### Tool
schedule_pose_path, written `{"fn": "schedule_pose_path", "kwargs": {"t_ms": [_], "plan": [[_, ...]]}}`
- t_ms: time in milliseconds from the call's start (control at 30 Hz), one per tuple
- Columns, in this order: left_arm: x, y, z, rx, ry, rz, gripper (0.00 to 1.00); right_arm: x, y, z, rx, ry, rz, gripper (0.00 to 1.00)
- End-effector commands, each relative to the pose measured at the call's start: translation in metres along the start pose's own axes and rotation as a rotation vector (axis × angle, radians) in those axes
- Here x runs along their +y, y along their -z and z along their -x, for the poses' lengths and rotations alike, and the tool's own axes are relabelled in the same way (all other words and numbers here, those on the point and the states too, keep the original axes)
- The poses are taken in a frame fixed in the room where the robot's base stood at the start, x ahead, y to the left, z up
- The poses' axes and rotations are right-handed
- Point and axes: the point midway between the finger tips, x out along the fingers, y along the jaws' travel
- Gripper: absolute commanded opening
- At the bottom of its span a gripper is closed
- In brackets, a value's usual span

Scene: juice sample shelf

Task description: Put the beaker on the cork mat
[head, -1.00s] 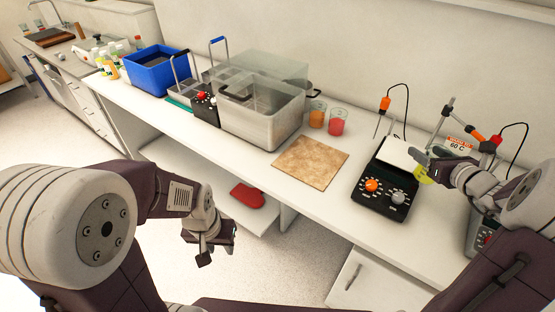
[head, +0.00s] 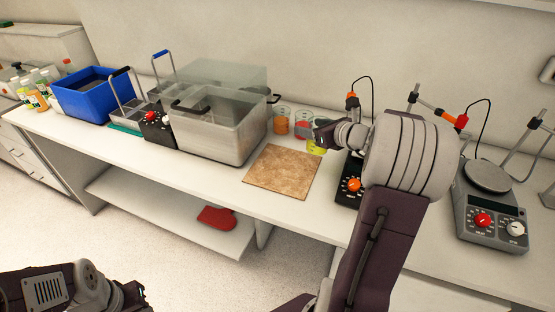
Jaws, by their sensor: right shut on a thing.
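The cork mat (head: 282,173) lies flat and bare near the front of the bench. A glass beaker with yellow liquid (head: 316,149) shows just beyond the mat's back right corner in the picture. My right gripper (head: 319,137) is shut on this beaker; my wrist and forearm hide part of it. I cannot tell the beaker's height above the bench. My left gripper (head: 135,296) is low at the bottom left, in front of the bench and away from the mat; its jaws are unclear.
Beakers with orange (head: 281,122) and red (head: 302,126) contents stand behind the mat, close to my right gripper. A steel water bath (head: 215,135) is left of the mat. A black hotplate (head: 346,190), partly hidden by my arm, and a grey one (head: 490,208) are at right.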

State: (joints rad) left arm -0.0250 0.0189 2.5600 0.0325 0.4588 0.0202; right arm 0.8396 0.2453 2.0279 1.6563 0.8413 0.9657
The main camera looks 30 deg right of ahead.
Motion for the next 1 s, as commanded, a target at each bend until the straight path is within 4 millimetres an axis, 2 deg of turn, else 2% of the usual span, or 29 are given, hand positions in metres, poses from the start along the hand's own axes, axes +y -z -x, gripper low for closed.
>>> {"fn": "schedule_pose_path", "kwargs": {"t_ms": [300, 400, 633, 833, 1000], "plan": [[-0.001, -0.003, -0.024, 0.0, 0.0, 0.0, 0.36, 0.052, 0.024, -0.066, 0.001, -0.008, 0.001, 0.08], [-0.001, -0.003, -0.028, 0.0, 0.0, 0.0, 0.36, 0.063, 0.027, -0.08, 0.0, -0.005, 0.0, 0.08], [-0.001, -0.003, -0.029, 0.0, 0.0, 0.0, 0.36, 0.069, 0.029, -0.088, 0.0, -0.001, 0.0, 0.08], [-0.001, -0.004, -0.04, 0.0, 0.0, 0.0, 0.36, 0.069, 0.061, -0.101, 0.003, -0.002, -0.002, 0.08], [-0.001, -0.004, -0.04, 0.0, 0.0, 0.0, 0.36, 0.068, 0.065, -0.102, -0.001, -0.001, 0.001, 0.08]]}}
